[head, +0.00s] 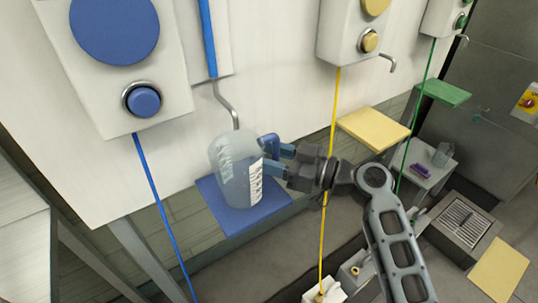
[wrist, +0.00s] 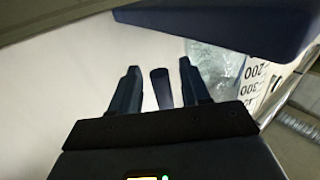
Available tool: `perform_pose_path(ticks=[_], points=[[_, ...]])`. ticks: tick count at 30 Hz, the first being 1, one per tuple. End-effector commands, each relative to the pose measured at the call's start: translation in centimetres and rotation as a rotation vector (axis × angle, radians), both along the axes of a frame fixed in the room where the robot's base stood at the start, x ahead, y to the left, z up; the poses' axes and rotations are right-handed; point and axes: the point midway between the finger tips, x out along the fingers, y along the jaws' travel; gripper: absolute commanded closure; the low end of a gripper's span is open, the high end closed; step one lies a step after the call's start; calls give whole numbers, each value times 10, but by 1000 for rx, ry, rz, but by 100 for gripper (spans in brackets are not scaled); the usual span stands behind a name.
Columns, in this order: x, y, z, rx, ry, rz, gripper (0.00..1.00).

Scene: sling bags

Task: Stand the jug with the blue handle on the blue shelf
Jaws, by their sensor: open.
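The clear jug (head: 236,180) with white markings is at the blue shelf (head: 215,205), under a bent spout. Its base appears to rest on the shelf and it looks about upright. Its blue handle (head: 267,143) faces right, toward my gripper (head: 276,160). My gripper is open, with its fingers at the handle. In the wrist view the dark handle (wrist: 161,88) lies between the two separated fingers of the gripper (wrist: 158,85), with visible gaps on both sides. Part of the jug (wrist: 222,70) shows behind the right finger.
A blue button (head: 143,101) is on the white wall panel above. A yellow shelf (head: 373,128) and a green shelf (head: 443,92) are to the right. Another clear vessel (head: 443,154) stands on a small side table beside a purple item (head: 420,171). Blue, yellow and green lines hang from the panels.

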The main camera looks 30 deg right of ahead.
Motion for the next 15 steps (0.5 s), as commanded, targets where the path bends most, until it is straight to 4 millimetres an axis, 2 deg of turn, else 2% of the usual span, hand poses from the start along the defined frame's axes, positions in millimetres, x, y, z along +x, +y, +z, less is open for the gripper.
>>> perform_pose_path(ticks=[4,5,15], points=[[0,0,7,0,0,0,54],[-4,-3,2,0,0,-2,54],[-62,-42,-1,-1,0,-4,54]])
